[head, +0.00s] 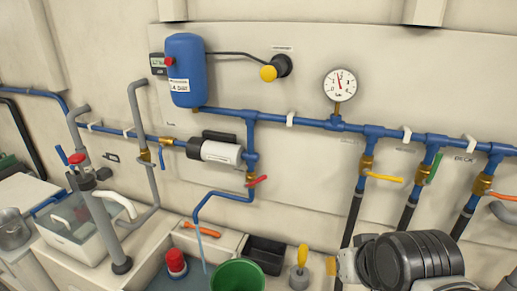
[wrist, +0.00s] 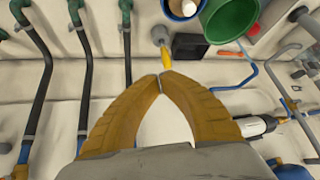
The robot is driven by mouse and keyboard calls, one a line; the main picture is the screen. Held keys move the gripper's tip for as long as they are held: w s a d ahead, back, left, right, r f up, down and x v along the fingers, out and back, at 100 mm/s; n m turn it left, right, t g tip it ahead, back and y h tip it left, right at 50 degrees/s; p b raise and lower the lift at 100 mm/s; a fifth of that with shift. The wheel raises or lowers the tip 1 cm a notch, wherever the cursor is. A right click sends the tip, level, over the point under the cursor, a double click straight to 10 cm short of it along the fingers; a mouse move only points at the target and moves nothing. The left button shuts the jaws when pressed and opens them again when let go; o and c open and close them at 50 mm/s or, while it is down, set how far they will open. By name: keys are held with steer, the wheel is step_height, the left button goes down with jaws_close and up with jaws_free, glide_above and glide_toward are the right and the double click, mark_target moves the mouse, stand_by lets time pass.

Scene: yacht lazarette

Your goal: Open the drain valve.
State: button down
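A brass valve (head: 251,177) with a red lever (head: 257,181) sits on the blue pipe below the white pump. The lever points right and slightly up, across the vertical pipe. From it a blue drain pipe (head: 222,194) runs left and down, and a thin pale-blue strand hangs from its end beside the green bucket (head: 237,275). I cannot tell whether the strand is water. The label is unreadable. My gripper (wrist: 161,75) has its yellow fingertips together with nothing between them. In the head view it is low, right of the bucket, apart from the red lever.
Other valves have yellow (head: 384,177), green (head: 434,167) and orange (head: 503,196) levers at the right. A blue tank (head: 186,70) and a gauge (head: 340,84) are on the wall. A black bin (head: 265,254) and a yellow-handled tool (head: 302,256) stand near my gripper.

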mark_target(255, 181)
steer(key=w+a+r+m+y+p, duration=0.1)
steer(key=w+a+r+m+p, duration=0.2)
steer(key=w, duration=0.5)
steer(key=w+r+m+y+p, duration=0.25)
steer(key=w+r+p, duration=0.2)
steer(key=w, duration=0.35)
steer(key=w+m+p, duration=0.1)
steer(key=w+m, duration=0.1)
steer(key=w, duration=0.2)
steer(key=w+a+f+m+y+p, duration=0.1)
steer(key=w+m+p, duration=0.1)
steer(key=w, duration=0.3)
steer(key=w+a+f+m+g+y+p, duration=0.1)
steer(key=w+m, duration=0.1)
steer(key=w, duration=0.2)
steer(key=shift+w+m+p, duration=0.2)
steer(key=shift+m+p, duration=0.05)
steer(key=shift+p, duration=0.1)
steer(key=b+x, duration=0.1)
steer(key=x, duration=0.8)
steer(key=shift+w+f, duration=0.1)
steer(key=shift+f, duration=0.05)
steer(key=s+a, duration=0.1)
steer(key=s+a+r, duration=0.1)
steer(key=a, duration=0.1)
steer(key=shift+s+r+b, duration=0.1)
steer(key=shift+r+b, duration=0.05)
steer(key=shift+b, duration=0.15)
steer(key=shift+r, duration=0.1)
